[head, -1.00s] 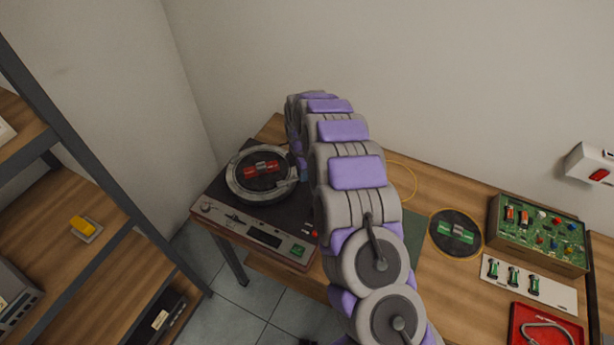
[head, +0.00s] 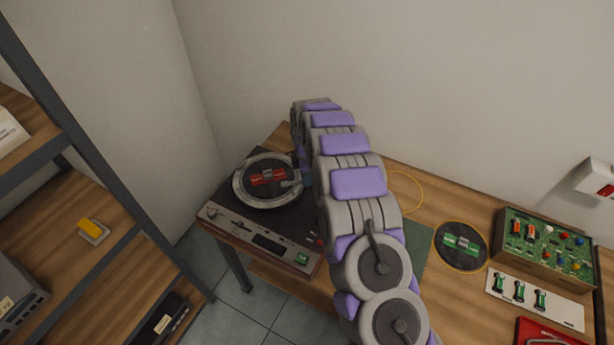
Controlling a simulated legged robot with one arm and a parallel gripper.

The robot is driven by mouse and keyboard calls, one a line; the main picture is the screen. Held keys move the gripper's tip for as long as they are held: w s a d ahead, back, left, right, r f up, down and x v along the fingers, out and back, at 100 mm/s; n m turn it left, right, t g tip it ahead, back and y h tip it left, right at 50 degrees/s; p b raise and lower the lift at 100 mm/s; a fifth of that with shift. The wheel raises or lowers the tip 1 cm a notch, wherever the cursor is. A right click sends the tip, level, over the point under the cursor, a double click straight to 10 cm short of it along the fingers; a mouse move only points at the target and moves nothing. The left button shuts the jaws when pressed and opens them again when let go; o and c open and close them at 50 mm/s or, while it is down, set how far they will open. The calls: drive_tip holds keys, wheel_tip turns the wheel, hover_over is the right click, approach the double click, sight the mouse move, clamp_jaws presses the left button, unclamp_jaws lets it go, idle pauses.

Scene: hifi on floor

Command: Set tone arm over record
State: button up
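The record player (head: 262,243) stands on the wooden table at the left end. A dark record with a red and grey label (head: 268,177) lies on its round platter (head: 243,193). A small grey piece, apparently the tone arm (head: 291,184), shows at the record's right edge, close to my arm. My arm reaches from the lower right up to the back of the player and curves down behind it. My gripper is hidden behind my own arm, so its fingers and anything in them cannot be seen.
Further right are a circuit board box (head: 545,249), a white strip (head: 533,299) with green parts and a red tray (head: 548,333). A shelf (head: 65,240) stands at left, and the wall is behind.

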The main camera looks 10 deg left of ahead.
drive_tip(key=shift+o, duration=1.4)
drive_tip(key=shift+d+r, duration=0.1)
drive_tip(key=shift+r, duration=0.1)
wheel_tip(320, 180, up, 17)
drive_tip(key=p, duration=0.1)
drive_tip(key=shift+f, duration=0.1)
